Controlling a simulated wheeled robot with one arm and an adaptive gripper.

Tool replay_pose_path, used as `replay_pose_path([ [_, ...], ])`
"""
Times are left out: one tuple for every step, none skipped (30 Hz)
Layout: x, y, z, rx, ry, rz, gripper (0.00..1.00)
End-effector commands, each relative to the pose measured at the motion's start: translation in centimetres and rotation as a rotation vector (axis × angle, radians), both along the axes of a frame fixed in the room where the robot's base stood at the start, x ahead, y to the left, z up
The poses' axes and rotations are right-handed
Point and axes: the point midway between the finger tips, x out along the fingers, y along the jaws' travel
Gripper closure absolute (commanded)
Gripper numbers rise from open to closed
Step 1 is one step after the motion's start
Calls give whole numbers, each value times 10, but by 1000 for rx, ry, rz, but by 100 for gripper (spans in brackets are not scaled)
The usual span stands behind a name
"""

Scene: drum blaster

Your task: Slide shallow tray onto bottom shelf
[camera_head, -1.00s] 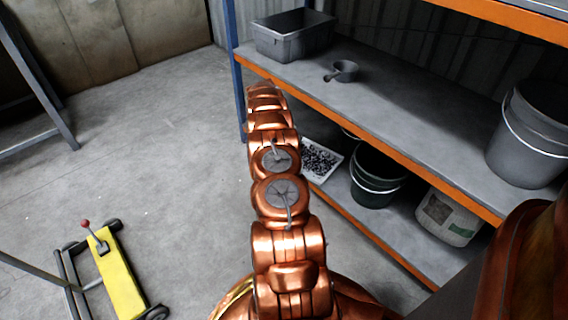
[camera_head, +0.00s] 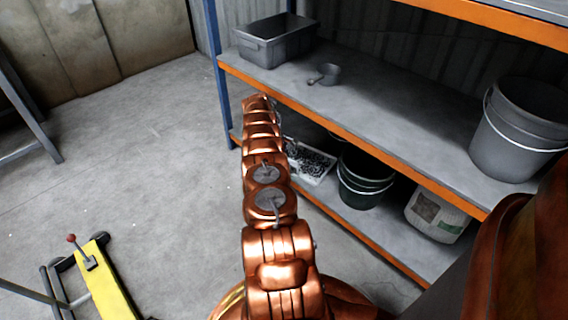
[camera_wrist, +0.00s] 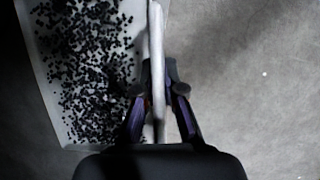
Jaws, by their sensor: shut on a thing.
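The shallow tray (camera_head: 314,177) is pale and strewn with dark pellets. In the head view it is at the left end of the bottom shelf (camera_head: 365,222), partly behind my arm and the upper shelf's orange beam. I cannot tell how much of it rests on the shelf. In the wrist view the tray (camera_wrist: 49,75) fills the left side. My gripper (camera_wrist: 159,88) is shut on its pale upright rim, one finger on each side. My gripper is hidden in the head view.
A dark green bucket (camera_head: 362,185) and a white sack or tub (camera_head: 436,217) stand on the bottom shelf right of the tray. A blue upright (camera_head: 220,85) stands at the shelf's left end. A yellow wheeled jack (camera_head: 108,287) is on the floor at lower left.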

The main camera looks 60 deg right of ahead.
Motion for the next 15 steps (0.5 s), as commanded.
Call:
replay_pose_path([
  [0,-1,1,-4,-1,-1,100],
  [0,-1,1,-3,-1,0,100],
  [0,-1,2,-3,-1,0,100],
  [0,-1,1,-2,-1,0,100],
  [0,-1,1,-2,-1,0,100],
  [0,-1,2,-2,-1,0,100],
  [0,-1,2,-2,-1,0,100],
  [0,-1,2,-2,-1,0,100],
  [0,-1,2,-2,-1,0,88],
  [0,-1,1,-2,-1,0,85],
  [0,-1,1,-2,-1,0,82],
  [0,-1,1,-2,0,0,78],
  [0,-1,1,-2,0,0,75],
  [0,-1,1,-1,0,-1,72],
  [0,-1,1,-1,0,-1,67],
])
